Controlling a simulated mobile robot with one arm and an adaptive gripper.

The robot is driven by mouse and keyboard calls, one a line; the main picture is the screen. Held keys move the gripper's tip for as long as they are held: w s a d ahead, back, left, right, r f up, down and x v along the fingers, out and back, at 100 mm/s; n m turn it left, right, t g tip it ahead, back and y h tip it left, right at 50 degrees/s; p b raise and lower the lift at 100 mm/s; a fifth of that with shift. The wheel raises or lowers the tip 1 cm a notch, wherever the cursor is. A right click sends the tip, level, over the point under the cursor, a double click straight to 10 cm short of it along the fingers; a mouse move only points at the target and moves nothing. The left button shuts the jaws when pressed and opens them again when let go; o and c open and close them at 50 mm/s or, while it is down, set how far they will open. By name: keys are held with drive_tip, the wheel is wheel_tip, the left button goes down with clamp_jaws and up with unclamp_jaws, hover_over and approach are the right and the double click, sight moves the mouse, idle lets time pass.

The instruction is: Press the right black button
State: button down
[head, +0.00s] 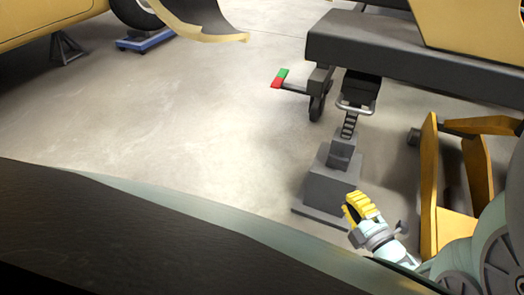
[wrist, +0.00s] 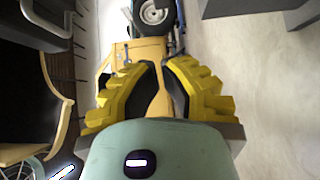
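No black button can be made out in either view. A grey pedestal (head: 333,188) stands on the floor at centre right in the head view, with a stepped upright and a dark box (head: 361,88) with a metal loop at its top. My gripper (head: 352,203) has yellow ridged fingers and is just in front of and right of the pedestal base in the picture. In the wrist view, the fingers (wrist: 158,66) point away with a narrow gap between their tips. Nothing is seen held between them.
A dark beam (head: 410,62) carrying a yellow body spans the upper right. A small red and green block (head: 280,78) sticks out left of it. A yellow frame (head: 428,190) stands close right of my gripper. A blue dolly (head: 146,40) is far left. The floor at left centre is clear.

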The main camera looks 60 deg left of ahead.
drive_tip(key=b, duration=0.3)
approach(330, 157)
drive_tip(key=s+a, duration=0.2)
drive_tip(key=a, duration=0.2)
drive_tip(key=w+a+b, duration=0.2)
drive_tip(key=w, duration=0.1)
drive_tip(key=shift+w+a, duration=0.15)
